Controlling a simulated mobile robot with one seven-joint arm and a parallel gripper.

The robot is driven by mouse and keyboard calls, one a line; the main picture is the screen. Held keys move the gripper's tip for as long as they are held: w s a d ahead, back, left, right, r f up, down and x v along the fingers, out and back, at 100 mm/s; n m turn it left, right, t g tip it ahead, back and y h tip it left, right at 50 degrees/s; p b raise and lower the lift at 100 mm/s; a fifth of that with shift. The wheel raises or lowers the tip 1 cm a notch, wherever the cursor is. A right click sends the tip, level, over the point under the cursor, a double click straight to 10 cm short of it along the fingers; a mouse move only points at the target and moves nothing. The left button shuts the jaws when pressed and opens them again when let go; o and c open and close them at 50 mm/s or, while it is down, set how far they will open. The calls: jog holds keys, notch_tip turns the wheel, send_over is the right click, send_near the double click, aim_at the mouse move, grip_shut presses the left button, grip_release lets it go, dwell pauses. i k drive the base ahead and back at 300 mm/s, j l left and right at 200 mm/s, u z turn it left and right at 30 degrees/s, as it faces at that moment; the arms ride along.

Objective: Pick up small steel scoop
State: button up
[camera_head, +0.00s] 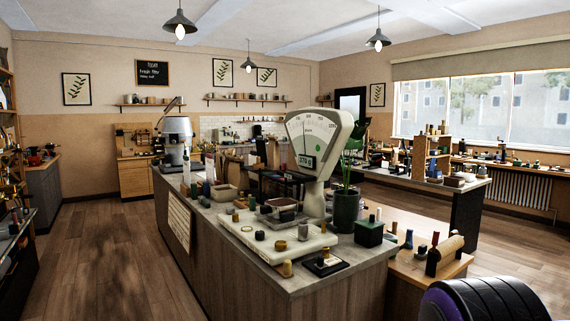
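I cannot make out the small steel scoop for certain. The items on the counters are small and crowded at this distance. The nearest counter (222,262) holds a large cream dial scale (318,150), a pale board (262,238) with small jars and weights on it, and a dark shallow pan (284,204) beside the scale.
A dark green pot with a plant (346,210) and a green box (369,233) stand at the counter's right. A lower wooden surface (425,266) holds bottles. A second counter (430,182) stands behind. Open wooden floor (110,262) lies at left.

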aim_at(205, 202)
jog(key=u, duration=1.1)
jog(key=i+u, duration=0.15)
jog(key=i, duration=5.6)
